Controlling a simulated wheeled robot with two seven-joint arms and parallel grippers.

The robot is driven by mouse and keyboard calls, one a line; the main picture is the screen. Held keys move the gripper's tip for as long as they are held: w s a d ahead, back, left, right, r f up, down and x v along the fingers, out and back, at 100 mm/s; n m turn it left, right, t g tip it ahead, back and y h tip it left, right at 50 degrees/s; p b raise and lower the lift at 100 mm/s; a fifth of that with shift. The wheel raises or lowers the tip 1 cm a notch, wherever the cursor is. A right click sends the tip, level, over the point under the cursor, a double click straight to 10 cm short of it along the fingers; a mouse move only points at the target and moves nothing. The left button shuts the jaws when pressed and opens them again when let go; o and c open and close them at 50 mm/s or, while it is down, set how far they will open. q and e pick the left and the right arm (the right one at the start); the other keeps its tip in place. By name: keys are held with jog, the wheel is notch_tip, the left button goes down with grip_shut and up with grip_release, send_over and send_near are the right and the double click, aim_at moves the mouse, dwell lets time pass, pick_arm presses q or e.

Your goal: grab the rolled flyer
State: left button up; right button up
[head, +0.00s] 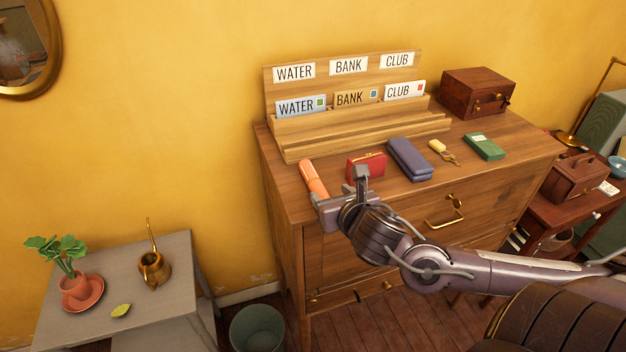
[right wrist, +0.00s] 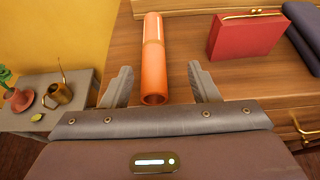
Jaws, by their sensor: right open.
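The rolled flyer is an orange tube (head: 314,179) lying at the left front of the dresser top. In the right wrist view the flyer (right wrist: 154,60) lies lengthwise, with its near open end between the two fingers. My right gripper (head: 341,190) is open over the front edge of the dresser. Its fingers (right wrist: 160,84) stand apart on either side of the flyer's near end, with a gap visible on each side. Whether they touch it underneath cannot be seen. My left gripper is not in view.
A red purse (head: 366,166) lies just right of the flyer, with a blue-grey wallet (head: 408,160) beyond it. A wooden letter rack (head: 345,125) stands behind. Keys (head: 446,156) and a green box (head: 484,147) lie further right. The dresser's left edge is close to the flyer.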

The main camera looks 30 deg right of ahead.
aim_at(322, 193)
jog(key=shift+r, duration=0.1)
jog(key=shift+w, duration=0.2)
jog(key=shift+w+f, duration=0.35)
jog(key=x, duration=0.1)
jog(key=p+x, duration=0.1)
jog(key=x, duration=0.1)
jog(key=shift+w+a+f+p, duration=0.25)
jog(key=shift+w+f+p, duration=0.1)
jog(key=shift+w+f, duration=0.35)
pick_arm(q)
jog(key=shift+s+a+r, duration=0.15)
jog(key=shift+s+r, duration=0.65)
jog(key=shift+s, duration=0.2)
pick_arm(e)
jog(key=c, duration=1)
jog(key=shift+r, duration=0.1)
jog(key=shift+c, duration=0.2)
